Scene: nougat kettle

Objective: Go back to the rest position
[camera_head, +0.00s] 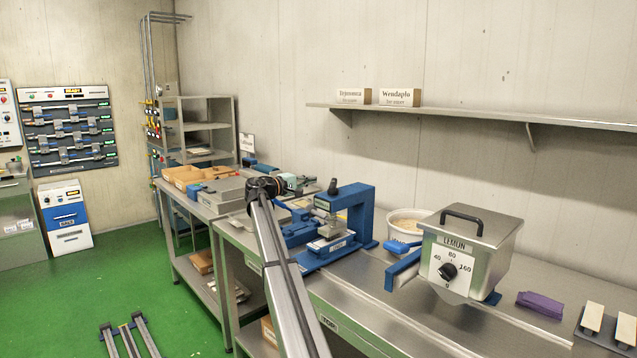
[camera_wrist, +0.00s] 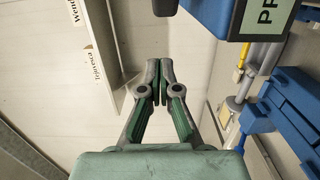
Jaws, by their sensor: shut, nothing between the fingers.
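My gripper (camera_head: 309,183) is at the end of my raised arm, above the metal workbench (camera_head: 440,325) and just left of the blue press (camera_head: 362,210). In the wrist view my gripper (camera_wrist: 160,80) shows its two grey and green fingers brought together at the tips, with nothing between them. The wrist view is turned on its side, with the wall and shelf at left and a blue block (camera_wrist: 212,15) at the top, close by. From the head view I cannot tell whether the fingers touch the press.
A wall shelf (camera_head: 470,113) holds two name signs. Green floor at left is mostly free.

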